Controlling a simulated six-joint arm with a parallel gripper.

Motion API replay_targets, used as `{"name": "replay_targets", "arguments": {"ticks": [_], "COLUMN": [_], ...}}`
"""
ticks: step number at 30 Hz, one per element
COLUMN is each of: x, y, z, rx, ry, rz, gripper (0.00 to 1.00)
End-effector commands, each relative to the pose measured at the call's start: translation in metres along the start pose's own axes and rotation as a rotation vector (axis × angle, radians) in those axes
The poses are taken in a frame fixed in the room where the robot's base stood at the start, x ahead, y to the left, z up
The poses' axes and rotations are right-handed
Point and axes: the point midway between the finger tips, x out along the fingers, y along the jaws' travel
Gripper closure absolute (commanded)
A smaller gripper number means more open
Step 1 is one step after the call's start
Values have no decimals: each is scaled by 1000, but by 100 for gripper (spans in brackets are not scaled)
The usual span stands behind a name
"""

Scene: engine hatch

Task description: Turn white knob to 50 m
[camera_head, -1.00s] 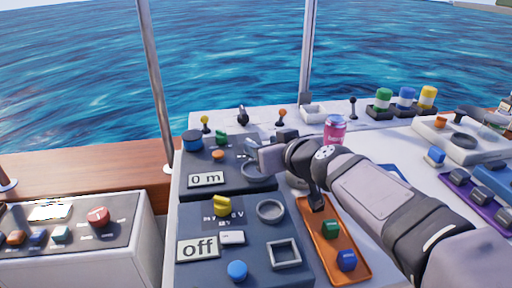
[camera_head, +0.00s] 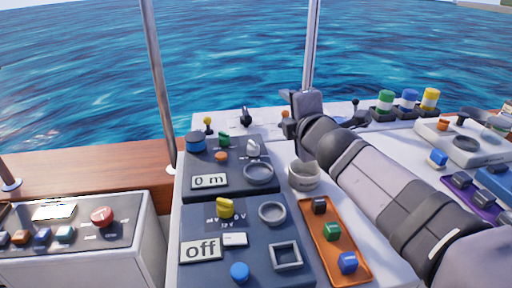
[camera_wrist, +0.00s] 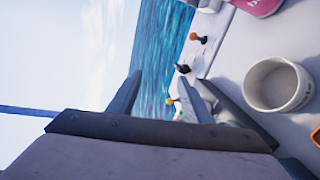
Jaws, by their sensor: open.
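The white knob (camera_head: 253,148) stands on the dark panel in the head view, above a grey ring and right of a small green knob. The display (camera_head: 210,181) on the same panel reads "0 m". My gripper (camera_head: 287,107) is above and to the right of the knob, apart from it, near the back edge of the console. In the wrist view my gripper (camera_wrist: 160,80) has its two fingers spread with nothing between them. I cannot make out the white knob for certain in the wrist view.
A white cup (camera_head: 304,175) stands right of the panel, under my arm. Small levers (camera_head: 246,117) line the back edge. An orange tray (camera_head: 334,257) holds several blocks.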

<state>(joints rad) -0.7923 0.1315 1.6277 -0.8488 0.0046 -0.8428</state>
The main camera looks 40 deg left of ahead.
Motion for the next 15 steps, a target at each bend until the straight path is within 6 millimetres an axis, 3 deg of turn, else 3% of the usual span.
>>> {"name": "replay_targets", "arguments": {"ticks": [7, 15], "x": [-1, -5], "y": [7, -10], "z": [-23, -47], "rx": [-529, -1028], "ry": [84, 195], "rz": [49, 61], "gripper": [54, 54]}}
